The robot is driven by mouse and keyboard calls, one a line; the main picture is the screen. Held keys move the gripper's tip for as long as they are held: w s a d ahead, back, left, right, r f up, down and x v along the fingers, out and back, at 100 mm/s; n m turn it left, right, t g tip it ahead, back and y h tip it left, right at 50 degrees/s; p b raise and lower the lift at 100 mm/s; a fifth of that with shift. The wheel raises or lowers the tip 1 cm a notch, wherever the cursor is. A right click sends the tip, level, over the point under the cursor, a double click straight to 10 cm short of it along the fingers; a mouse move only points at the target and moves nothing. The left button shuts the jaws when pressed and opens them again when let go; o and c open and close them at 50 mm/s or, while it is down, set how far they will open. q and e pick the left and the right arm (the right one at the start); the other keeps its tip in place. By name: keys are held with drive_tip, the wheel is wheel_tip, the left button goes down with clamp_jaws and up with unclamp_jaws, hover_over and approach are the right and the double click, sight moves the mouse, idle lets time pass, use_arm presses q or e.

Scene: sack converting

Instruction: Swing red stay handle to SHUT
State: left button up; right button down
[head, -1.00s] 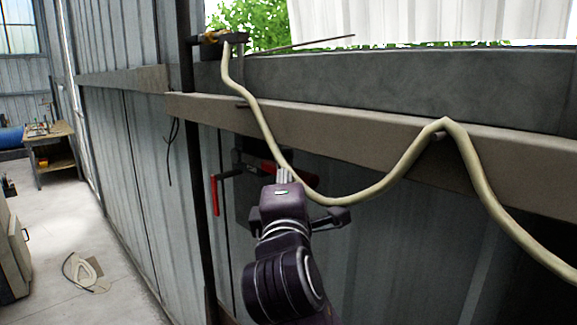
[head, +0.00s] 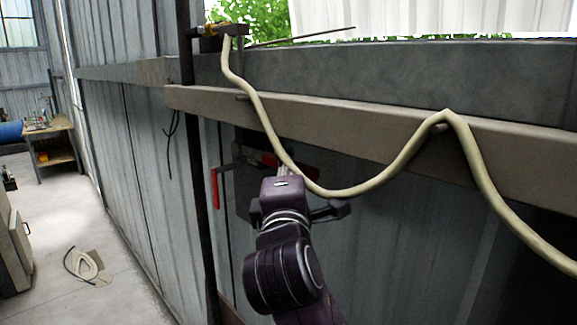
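Two red parts show on the dark latch plate (head: 243,190) on the grey metal wall. One is a red handle (head: 215,188) hanging down at the plate's left, on a dark horizontal arm. The other is a red bar (head: 308,172) lying roughly level at the right; I cannot tell which is the stay handle. No SHUT mark is readable. My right gripper (head: 273,162), on the dark arm from below, is at the level red bar and hides part of it. Its fingertips are small and partly covered by its own body, so contact and opening are unclear. My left gripper is not in view.
A cream hose (head: 345,192) droops across the beige rail (head: 340,138), passing close above my gripper. A workbench (head: 52,150) stands far left. A pale item (head: 85,265) lies on the otherwise open floor.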

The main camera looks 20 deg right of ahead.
drive_tip(key=shift+f+b, duration=0.45)
drive_tip(key=shift+b, duration=0.05)
drive_tip(key=w+a+f+m+t+h+b, duration=0.1)
drive_tip(key=f+m+h+b, duration=0.4)
drive_tip(key=b, duration=1.6)
drive_tip(key=shift+w+f+m+t+b, duration=0.3)
drive_tip(key=shift+w+f+m+t, duration=0.3)
drive_tip(key=shift+w+f+m, duration=1)
drive_tip(key=shift+s+f+n+h, duration=0.3)
drive_tip(key=shift+s+f, duration=0.1)
drive_tip(key=shift+s, duration=0.15)
drive_tip(key=c, duration=1.8)
unclamp_jaws()
drive_tip(key=shift+a, duration=0.1)
drive_tip(key=shift+o, duration=0.2)
drive_tip(key=shift+s+r, duration=0.1)
